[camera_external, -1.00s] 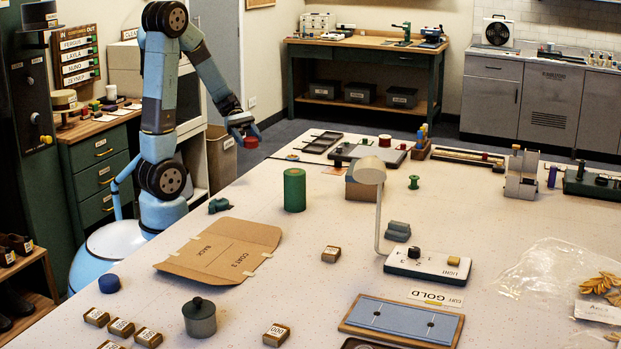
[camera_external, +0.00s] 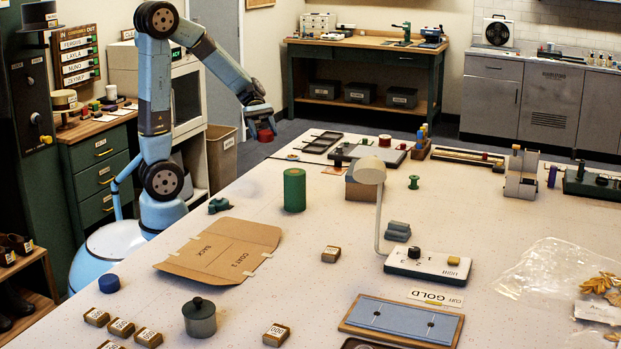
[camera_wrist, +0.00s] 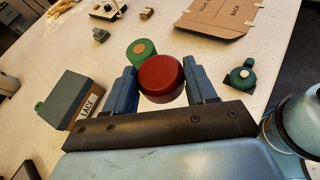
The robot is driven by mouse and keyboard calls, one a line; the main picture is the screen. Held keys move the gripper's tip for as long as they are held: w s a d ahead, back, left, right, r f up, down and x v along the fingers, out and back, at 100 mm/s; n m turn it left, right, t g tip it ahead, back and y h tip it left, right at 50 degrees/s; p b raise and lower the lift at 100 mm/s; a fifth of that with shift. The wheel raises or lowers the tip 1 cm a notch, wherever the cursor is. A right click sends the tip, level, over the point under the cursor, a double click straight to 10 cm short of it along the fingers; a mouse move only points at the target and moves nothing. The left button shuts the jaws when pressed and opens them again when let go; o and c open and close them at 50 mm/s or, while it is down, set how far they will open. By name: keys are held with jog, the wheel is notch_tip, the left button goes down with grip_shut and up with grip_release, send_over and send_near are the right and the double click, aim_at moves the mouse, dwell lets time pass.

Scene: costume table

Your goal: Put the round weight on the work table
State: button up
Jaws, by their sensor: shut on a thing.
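My gripper (camera_external: 265,128) is shut on a red round weight (camera_external: 265,136). In the wrist view the red weight (camera_wrist: 161,78) sits between the two blue fingers of my gripper (camera_wrist: 163,84), with its flat top facing the camera. In the external view the weight is held in the air near the far left edge of the large pale work table (camera_external: 262,200). The weight's lower side is hidden in the wrist view.
A green cylinder (camera_external: 294,190) stands near the table's left side. A cardboard piece (camera_external: 222,250), a lamp (camera_external: 368,172) and a blue round piece (camera_external: 109,284) are on the table. A dark tray (camera_external: 322,142) lies at the far end. Bare surface shows around the green cylinder.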

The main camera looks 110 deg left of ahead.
jog(key=w+d+m+g+h, duration=0.1)
jog(key=w+d+m+g, duration=0.1)
jog(key=w+d, duration=0.4)
jog(key=w+d+m+g+h, duration=0.15)
jog(key=w+d, duration=0.25)
jog(key=d, duration=0.5)
jog(key=w+d+m+g, duration=0.3)
jog(key=d+m+g, duration=0.1)
jog(key=d, duration=1.2)
jog(key=s+d+m+g, duration=0.2)
jog(key=s+d, duration=0.3)
jog(key=d, duration=0.5)
jog(key=s+d+m+g, duration=0.15)
jog(key=s+d, duration=0.35)
jog(key=d, duration=0.5)
jog(key=s+d+m+g, duration=0.1)
jog(key=s+d+g, duration=0.3)
jog(key=d, duration=0.6)
jog(key=t, duration=0.1)
send_over(158, 311)
jog(key=f, duration=1.4)
jog(key=shift+s+a, duration=0.25)
jog(key=shift+a, duration=0.1)
jog(key=shift+w+d+f, duration=0.25)
jog(key=shift+w+f, duration=0.05)
jog(key=shift+f, duration=0.25)
notch_tip(158, 311, down, 3)
jog(key=shift+r, duration=0.15)
